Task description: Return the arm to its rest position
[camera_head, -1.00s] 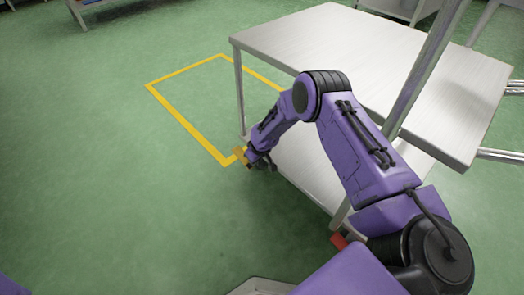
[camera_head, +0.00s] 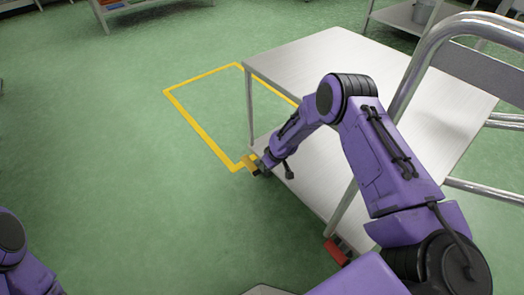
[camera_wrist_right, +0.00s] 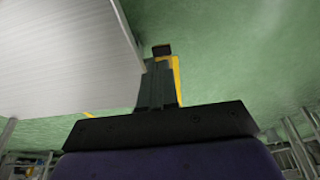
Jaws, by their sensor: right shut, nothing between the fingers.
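My right arm, purple with black joints, reaches across the head view from the lower right. Its gripper (camera_head: 264,168) is low by the near-left leg of the metal trolley (camera_head: 310,65), close to the edge of the lower shelf. In the right wrist view the black fingers (camera_wrist_right: 160,55) are together with nothing between them. A pale trolley surface (camera_wrist_right: 65,60) fills the left of that view, beside the fingers; I cannot tell whether they touch it. Part of my left arm shows at the lower left of the head view; its gripper is out of view.
A yellow floor outline (camera_head: 200,128) lies left of the trolley, on open green floor (camera_head: 110,190). The trolley has a tubular handle (camera_head: 425,60) at the right and a red part (camera_head: 336,250) low at its near side. Shelving (camera_head: 125,15) stands at the back.

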